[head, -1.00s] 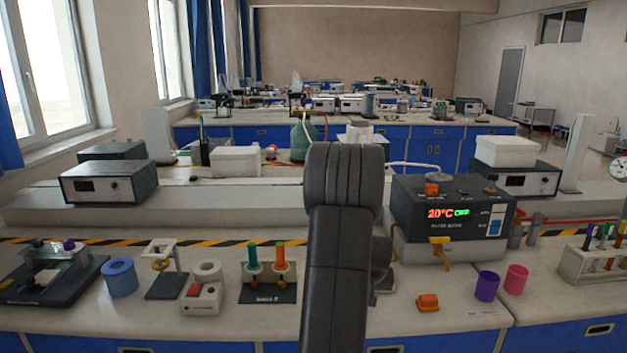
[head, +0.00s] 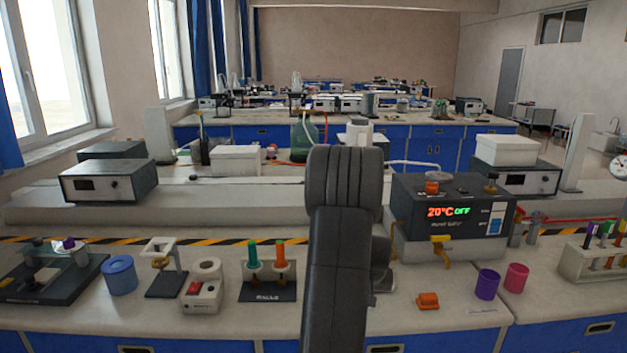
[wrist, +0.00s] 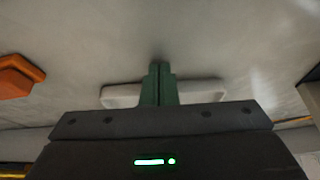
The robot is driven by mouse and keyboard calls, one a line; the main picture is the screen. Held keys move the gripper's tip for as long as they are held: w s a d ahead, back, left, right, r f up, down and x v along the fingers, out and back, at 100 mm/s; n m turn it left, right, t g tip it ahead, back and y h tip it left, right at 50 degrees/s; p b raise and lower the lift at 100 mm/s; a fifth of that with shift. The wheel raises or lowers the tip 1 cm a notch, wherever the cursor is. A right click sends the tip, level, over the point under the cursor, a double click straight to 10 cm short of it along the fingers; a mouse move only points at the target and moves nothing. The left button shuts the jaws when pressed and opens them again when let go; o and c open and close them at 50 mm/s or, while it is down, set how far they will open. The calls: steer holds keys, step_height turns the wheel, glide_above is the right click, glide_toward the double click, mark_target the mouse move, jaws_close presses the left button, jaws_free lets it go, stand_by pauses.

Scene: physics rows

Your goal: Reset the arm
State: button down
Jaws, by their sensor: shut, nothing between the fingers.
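My gripper (wrist: 159,72) shows in the wrist view with its two green fingers together and nothing between them. In the head view my own dark arm stands upright in the middle and hides the gripper and part of the bench behind it. The wrist view looks along a pale surface, with an orange piece (wrist: 18,75) at the left edge, apart from the fingers.
The bench (head: 400,325) holds a water bath (head: 450,215) reading 20°C OFF, an orange block (head: 427,301), a purple cup (head: 487,284), a pink cup (head: 516,277), a test-tube rack (head: 590,262), a blue ring (head: 120,275) and a stand with green and orange pieces (head: 267,290).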

steer(key=shift+w+d+r, duration=0.1)
steer(key=shift+w+r, duration=0.2)
steer(key=shift+w, duration=0.55)
steer(key=shift+s+f, duration=0.15)
steer(key=shift+s, duration=0.2)
steer(key=s, duration=0.7)
steer(key=shift+s+a, duration=0.3)
steer(key=shift+a, duration=0.1)
